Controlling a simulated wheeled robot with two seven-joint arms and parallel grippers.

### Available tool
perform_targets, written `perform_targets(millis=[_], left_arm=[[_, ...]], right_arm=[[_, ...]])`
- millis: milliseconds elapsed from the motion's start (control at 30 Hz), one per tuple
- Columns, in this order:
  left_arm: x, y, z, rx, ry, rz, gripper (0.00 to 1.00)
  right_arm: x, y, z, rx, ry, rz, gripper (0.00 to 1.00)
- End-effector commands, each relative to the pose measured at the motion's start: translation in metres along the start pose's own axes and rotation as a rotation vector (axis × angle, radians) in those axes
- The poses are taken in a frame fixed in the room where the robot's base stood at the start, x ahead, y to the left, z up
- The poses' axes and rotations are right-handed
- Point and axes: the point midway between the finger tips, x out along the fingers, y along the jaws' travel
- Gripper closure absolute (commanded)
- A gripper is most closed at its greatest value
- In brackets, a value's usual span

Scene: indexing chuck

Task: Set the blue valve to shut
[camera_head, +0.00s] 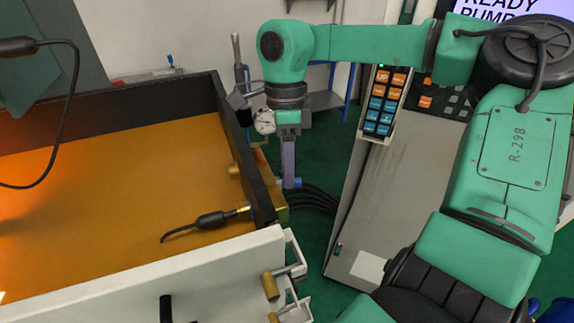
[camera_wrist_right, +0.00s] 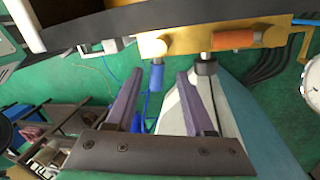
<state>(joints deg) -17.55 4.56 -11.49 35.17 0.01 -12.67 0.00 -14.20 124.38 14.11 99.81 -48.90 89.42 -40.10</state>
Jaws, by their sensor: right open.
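The blue valve handle (camera_wrist_right: 157,77) sticks out from a brass block (camera_wrist_right: 185,42) in the right wrist view, pointing toward the gripper. In the head view a small part of the blue handle (camera_head: 292,183) shows beside the purple fingers. My right gripper (camera_wrist_right: 160,84) is open, with one purple finger on each side of the blue handle's line. A gap shows on both sides, and I see no contact. In the head view my right gripper (camera_head: 288,184) points down beside the machine's tray. My left gripper is not in view.
An orange handle (camera_wrist_right: 234,39) and a dark knob (camera_wrist_right: 206,68) sit on the same block, close to the blue handle. A dial gauge (camera_head: 265,121) is beside my wrist. Black hoses (camera_head: 316,197) run to the grey control cabinet (camera_head: 375,205). The orange tray (camera_head: 110,180) is left.

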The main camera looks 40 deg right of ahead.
Motion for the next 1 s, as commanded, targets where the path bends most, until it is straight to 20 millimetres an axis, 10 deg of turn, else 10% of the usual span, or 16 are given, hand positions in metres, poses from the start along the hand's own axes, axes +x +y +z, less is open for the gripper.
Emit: perform_targets(millis=[333,500,1000], left_arm=[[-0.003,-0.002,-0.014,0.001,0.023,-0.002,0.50],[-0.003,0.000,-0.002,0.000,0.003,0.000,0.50],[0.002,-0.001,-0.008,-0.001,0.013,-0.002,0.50]], right_arm=[[0.012,0.001,0.000,0.000,-0.001,0.001,0.47],[0.012,0.000,0.000,0.000,-0.001,0.001,1.00],[0.013,0.002,0.000,0.036,-0.011,0.000,1.00]])
